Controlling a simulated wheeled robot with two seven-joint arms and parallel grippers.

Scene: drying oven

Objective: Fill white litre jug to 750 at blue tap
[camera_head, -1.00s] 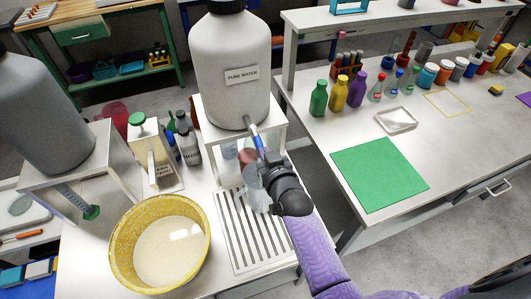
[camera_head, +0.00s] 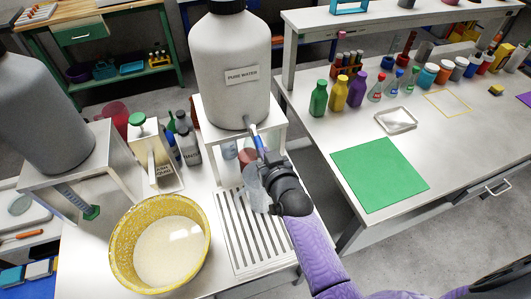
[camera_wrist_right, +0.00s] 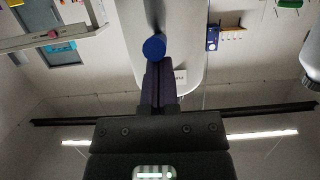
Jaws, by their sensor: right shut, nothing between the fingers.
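The large grey-white container labelled PURE WATER (camera_head: 231,70) stands on a white stand. Its tap comes out low at the front, with a blue part (camera_head: 259,142). A pale translucent jug (camera_head: 252,186) stands below the tap on the slatted drain grid; my right gripper and wrist partly hide it, and its markings and water level cannot be read. My right gripper (camera_head: 266,158) is shut and empty, right at the tap. In the right wrist view, its closed fingers (camera_wrist_right: 159,82) point at the round blue tap knob (camera_wrist_right: 154,47), touching or very close. My left gripper is out of view.
A yellow speckled bowl (camera_head: 117,252) of pale contents sits left of the drain grid (camera_head: 240,245). A second grey container (camera_head: 40,110) stands on a stand at the left. Several bottles stand behind. The right bench holds a green mat (camera_head: 380,174) and a small tray (camera_head: 396,120).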

